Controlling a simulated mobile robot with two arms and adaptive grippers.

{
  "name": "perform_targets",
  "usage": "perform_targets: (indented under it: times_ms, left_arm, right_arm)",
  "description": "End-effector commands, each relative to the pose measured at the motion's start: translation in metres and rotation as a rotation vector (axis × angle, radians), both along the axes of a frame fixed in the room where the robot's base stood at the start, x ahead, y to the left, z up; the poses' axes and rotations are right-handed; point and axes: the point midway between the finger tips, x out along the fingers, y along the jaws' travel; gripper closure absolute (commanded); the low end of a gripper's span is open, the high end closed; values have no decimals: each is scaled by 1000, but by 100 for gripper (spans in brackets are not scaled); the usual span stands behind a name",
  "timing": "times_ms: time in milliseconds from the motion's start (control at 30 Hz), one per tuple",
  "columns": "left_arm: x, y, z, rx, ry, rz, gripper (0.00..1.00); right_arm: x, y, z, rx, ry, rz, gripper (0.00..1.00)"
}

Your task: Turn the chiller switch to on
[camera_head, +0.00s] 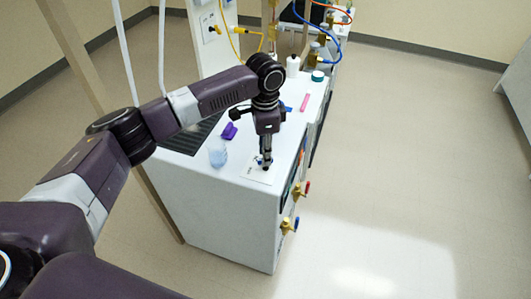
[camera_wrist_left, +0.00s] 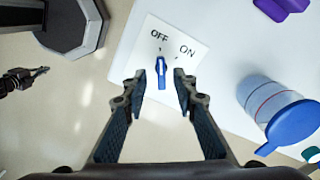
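The chiller switch is a blue knob (camera_wrist_left: 161,76) on a white plate (camera_wrist_left: 143,52) marked OFF and ON in the left wrist view. The knob lines up with the OFF mark. In the head view the plate (camera_head: 251,172) lies on the white cabinet top and the gripper mostly hides the knob. My left gripper (camera_wrist_left: 171,78) is open, its fingertips on either side of the knob, closer on the left; contact is unclear. It points down over the plate in the head view (camera_head: 264,164).
A pink item (camera_head: 304,102) and a white bottle (camera_head: 293,66) are farther back. Valves (camera_head: 290,225) stick out from the cabinet's right side.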

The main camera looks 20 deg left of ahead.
Motion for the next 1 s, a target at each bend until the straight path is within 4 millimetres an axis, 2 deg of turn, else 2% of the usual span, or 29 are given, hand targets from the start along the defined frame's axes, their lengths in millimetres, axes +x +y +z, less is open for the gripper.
perform_targets:
  times_ms: [200, 433, 700, 1000]
  left_arm:
    - [0, 0, -16, 0, 0, -1, 74]
    - [0, 0, -17, -1, 0, -1, 74]
    - [0, 0, -17, 0, -1, -1, 100]
    - [0, -1, -16, -1, 0, -14, 100]
  right_arm:
    - [9, 0, 4, 1, -12, 1, 100]
    - [24, 1, 4, 3, -34, 1, 100]
    - [20, 1, 4, 2, -29, 1, 100]
    - [14, 1, 6, 2, -20, 1, 100]
